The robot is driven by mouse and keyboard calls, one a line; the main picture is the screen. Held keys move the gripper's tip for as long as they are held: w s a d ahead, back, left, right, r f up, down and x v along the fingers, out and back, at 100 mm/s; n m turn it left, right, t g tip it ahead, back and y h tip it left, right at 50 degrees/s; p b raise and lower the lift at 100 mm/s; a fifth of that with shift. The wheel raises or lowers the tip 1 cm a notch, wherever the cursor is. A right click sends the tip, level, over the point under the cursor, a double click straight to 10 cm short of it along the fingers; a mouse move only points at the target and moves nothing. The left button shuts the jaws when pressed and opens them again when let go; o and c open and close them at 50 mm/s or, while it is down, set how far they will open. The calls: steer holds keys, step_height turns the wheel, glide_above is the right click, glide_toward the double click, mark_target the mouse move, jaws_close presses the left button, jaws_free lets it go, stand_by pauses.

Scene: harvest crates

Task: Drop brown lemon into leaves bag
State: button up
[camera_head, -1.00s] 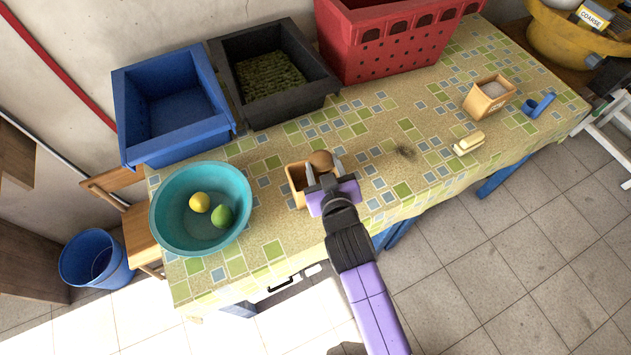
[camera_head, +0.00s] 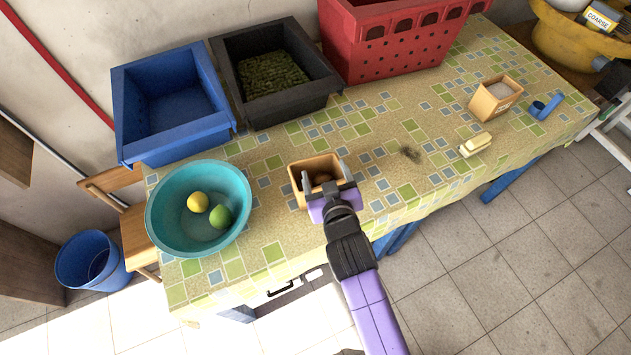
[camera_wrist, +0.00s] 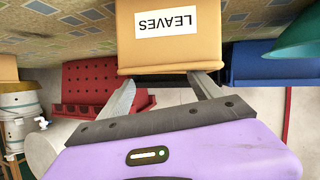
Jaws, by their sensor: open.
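The leaves bag (camera_head: 298,180) is a small open tan box on the table, and its "LEAVES" label faces my wrist camera in the wrist view (camera_wrist: 200,50). The brown lemon (camera_head: 321,180) lies inside it, partly hidden by the wall and my gripper. My gripper (camera_head: 332,188) is open and empty at the right front of the bag, with its fingers near the rim. In the wrist view the two fingers (camera_wrist: 165,92) are spread apart, close to the bag's edge.
A teal bowl (camera_head: 158,222) with a yellow lemon (camera_head: 198,202) and a green lime (camera_head: 220,216) stands left. Blue (camera_head: 133,120), black (camera_head: 232,84) and red (camera_head: 395,45) crates line the wall.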

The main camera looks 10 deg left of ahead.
steer(key=shift+s, duration=0.1)
steer(key=b+v, duration=0.1)
steer(key=v, duration=0.6)
steer(key=shift+s, duration=0.3)
steer(key=shift+d+r, duration=0.1)
steer(key=s+d+r+t+y, duration=0.1)
steer(key=s+r+t+y, duration=0.15)
steer(key=r, duration=0.35)
steer(key=s+d+r+m+h+b, duration=0.1)
steer(key=s+d+m+h, duration=0.2)
steer(key=s+d, duration=0.7)
steer(key=s+d+m+h+b, duration=0.1)
steer(key=s+d+m+h, duration=0.2)
steer(key=s+d, duration=0.8)
steer(key=s+h, duration=0.1)
steer(key=s, duration=0.6)
steer(key=shift+s+r, duration=0.35)
